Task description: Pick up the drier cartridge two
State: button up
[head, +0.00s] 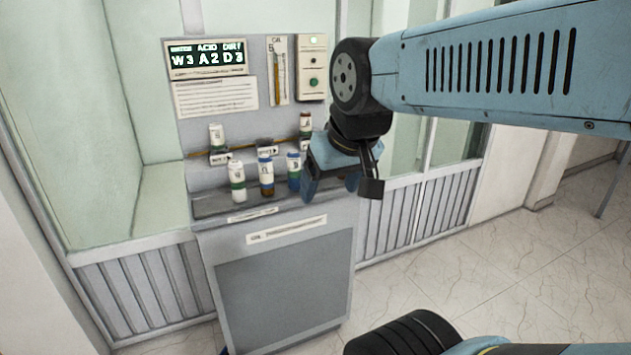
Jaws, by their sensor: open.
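The cartridges' numbers are too small to read, so I cannot tell which is number two.
The back panel carries a display (207,58) reading W3 A2 D3, a paper notice (216,97), a gauge (277,70) and a green-lit switch box (313,68). A pale wall (75,110) closes the left side. Open tiled floor (500,265) lies to the right.

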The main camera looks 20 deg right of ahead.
aim_at(294, 172)
jog(key=k, duration=1.25)
jog(key=z, duration=0.5)
jog(key=i, duration=1.65)
jog(key=u, duration=0.5)
